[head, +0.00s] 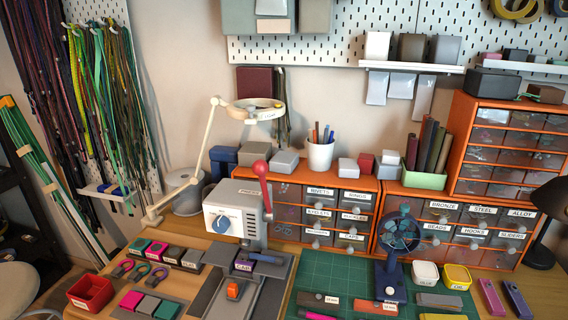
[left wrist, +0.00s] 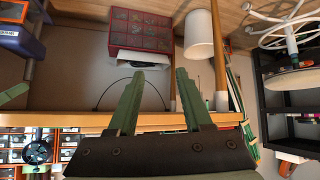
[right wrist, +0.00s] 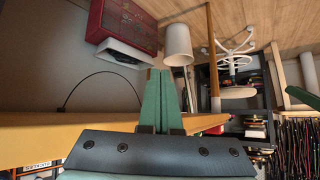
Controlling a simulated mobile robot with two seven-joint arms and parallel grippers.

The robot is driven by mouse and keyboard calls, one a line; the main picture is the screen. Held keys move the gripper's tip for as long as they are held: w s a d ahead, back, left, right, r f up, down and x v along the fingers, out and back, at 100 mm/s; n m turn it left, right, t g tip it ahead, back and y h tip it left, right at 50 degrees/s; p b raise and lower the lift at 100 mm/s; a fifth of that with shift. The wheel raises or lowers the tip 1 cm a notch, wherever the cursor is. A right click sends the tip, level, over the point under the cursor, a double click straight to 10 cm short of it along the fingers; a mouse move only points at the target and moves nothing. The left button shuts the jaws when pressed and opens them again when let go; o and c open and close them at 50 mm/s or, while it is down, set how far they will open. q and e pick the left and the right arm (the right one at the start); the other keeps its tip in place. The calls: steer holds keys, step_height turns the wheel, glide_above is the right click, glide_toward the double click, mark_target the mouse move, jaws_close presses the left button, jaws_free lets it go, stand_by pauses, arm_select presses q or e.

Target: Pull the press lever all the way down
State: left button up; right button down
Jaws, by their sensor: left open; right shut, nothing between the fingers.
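The press (head: 232,212) is a pale box with a blue dial, standing on the left half of the workbench. Its lever (head: 267,192) rises on the right side, nearly upright, with a red ball knob (head: 262,169) at the top. Under the press head a small dark block with a label (head: 244,265) sits on the grey base. Neither gripper shows in the head view. In the left wrist view my left gripper (left wrist: 160,84) is open and empty. In the right wrist view my right gripper (right wrist: 161,74) is shut with nothing in it. Both are away from the lever.
A ring lamp (head: 254,109) on a jointed arm stands behind the press. Orange drawer units (head: 330,205) stand behind and right of it. A green cutting mat (head: 325,270) lies to the right, with a small blue fan (head: 398,240). A red tray (head: 90,292) is front left.

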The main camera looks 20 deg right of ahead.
steer(key=d+r+m+g+h+p, duration=0.1)
steer(key=d+r+g+p, duration=0.3)
steer(key=r, duration=0.9)
steer(key=w+d+r+m+t+y, duration=0.1)
steer(key=w+r+m+t+y, duration=0.45)
steer(key=w+r, duration=1.1)
arm_select(q)
steer(key=r, duration=0.1)
steer(key=a+r, duration=0.1)
steer(key=s+r, duration=0.1)
steer(key=shift+a, duration=0.25)
arm_select(e)
steer(key=w+d+r+m+t, duration=0.3)
steer(key=w+r, duration=0.1)
steer(key=r, duration=0.4)
steer(key=w+d+r+m+t+y, duration=0.1)
steer(key=w+d+r+m+t, duration=0.2)
steer(key=w+r, duration=0.2)
step_height(320, 180, up, 3)
steer(key=shift+d+r+m, duration=0.15)
steer(key=shift+d+m, duration=0.15)
steer(key=shift+m, duration=0.05)
steer(key=shift+t, duration=0.25)
